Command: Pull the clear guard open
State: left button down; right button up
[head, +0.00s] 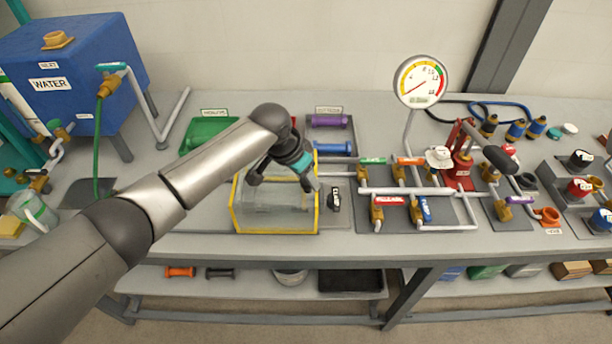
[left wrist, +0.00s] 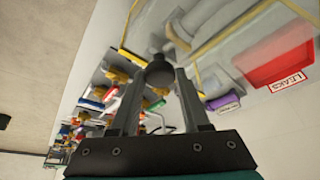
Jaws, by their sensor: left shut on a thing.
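The clear guard (head: 277,222) is a see-through box with yellow edges on the bench, left of the pipework. My left gripper (head: 313,184) is at the guard's right side, reaching over it from the upper left. In the left wrist view, its two fingers (left wrist: 160,76) are shut on a dark round knob (left wrist: 160,66). The knob sits against the clear panel (left wrist: 215,50) with yellow edges. In the head view the knob is hidden by the gripper. My arm covers part of the guard's top. My right gripper is not in view.
Further right are pipes with coloured valves (head: 417,210), a red pump (head: 463,170) and a pressure gauge (head: 420,82). A green tray (head: 208,133) lies behind my arm. Bench front left of the guard looks clear.

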pick_arm(q)
jog(key=shift+a, duration=0.15)
jog(key=p, duration=0.4)
send_over(266, 187)
jog(key=s+a, duration=0.2)
jog(key=shift+w+d+r, duration=0.1)
jog(key=shift+w+d, duration=0.15)
jog(key=a, duration=1.1)
jog(key=shift+c, duration=1.8)
grip_release()
jog(key=v, duration=1.5)
